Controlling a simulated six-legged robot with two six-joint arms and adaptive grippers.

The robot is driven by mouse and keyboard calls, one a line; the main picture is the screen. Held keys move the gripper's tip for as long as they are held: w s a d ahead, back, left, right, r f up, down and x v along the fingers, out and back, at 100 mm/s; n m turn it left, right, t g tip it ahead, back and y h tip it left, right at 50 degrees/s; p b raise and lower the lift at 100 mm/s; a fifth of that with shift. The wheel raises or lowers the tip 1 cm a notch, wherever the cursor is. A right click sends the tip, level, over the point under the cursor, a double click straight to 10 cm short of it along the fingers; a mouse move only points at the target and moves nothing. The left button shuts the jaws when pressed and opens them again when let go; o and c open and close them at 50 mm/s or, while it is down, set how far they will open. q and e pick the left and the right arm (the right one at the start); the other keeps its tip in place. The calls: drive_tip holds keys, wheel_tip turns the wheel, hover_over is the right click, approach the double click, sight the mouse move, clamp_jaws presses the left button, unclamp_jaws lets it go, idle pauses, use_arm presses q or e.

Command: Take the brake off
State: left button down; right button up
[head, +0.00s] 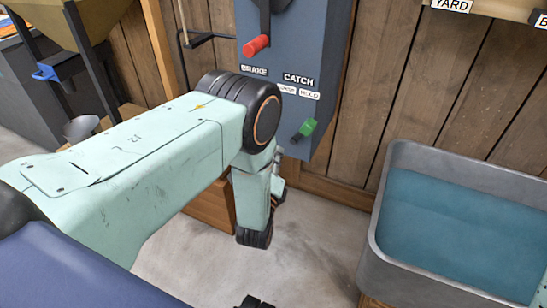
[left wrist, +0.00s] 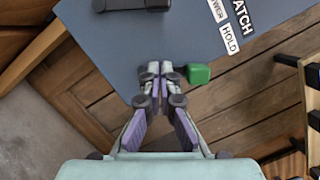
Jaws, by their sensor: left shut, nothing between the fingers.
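The blue-grey control panel (head: 310,55) carries a red brake handle (head: 256,45) on a dark lever, above the BRAKE label (head: 254,71). To its right is the CATCH label (head: 298,79), and lower down a green catch knob (head: 304,130). My left gripper (left wrist: 154,68) is shut and empty in the left wrist view, its fingertips just left of the green knob (left wrist: 198,74); whether they touch it I cannot tell. In the head view my left arm mostly hides this gripper. The red handle is out of the left wrist view. My right gripper is not in view.
A grey tub (head: 378,240) with blue-green contents stands at the right. A wooden wall (head: 430,85) is behind. The pale floor (head: 310,235) below the panel is clear.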

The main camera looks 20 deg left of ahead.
use_arm(q)
drive_tip(key=w+a+r+b, duration=0.2)
drive_tip(key=w+a, duration=0.2)
drive_tip(key=w, duration=0.2)
drive_tip(key=shift+w+a+r+b, duration=0.25)
drive_tip(key=shift+a+r+b, duration=0.05)
drive_tip(key=shift+r, duration=0.1)
drive_tip(key=shift+a+r, duration=0.1)
drive_tip(key=shift+a+r+n+p, duration=0.15)
drive_tip(key=shift+r+n+p, duration=0.05)
drive_tip(key=shift+n+p, duration=0.25)
drive_tip(key=a+r+n+g+p, duration=0.2)
drive_tip(key=a+r+n+p, duration=0.1)
drive_tip(key=a+n+p, duration=0.4)
drive_tip(key=shift+w+a+n+g+p, duration=0.2)
drive_tip(key=shift+a+n+g+p, duration=0.2)
drive_tip(key=shift+a+n, duration=1)
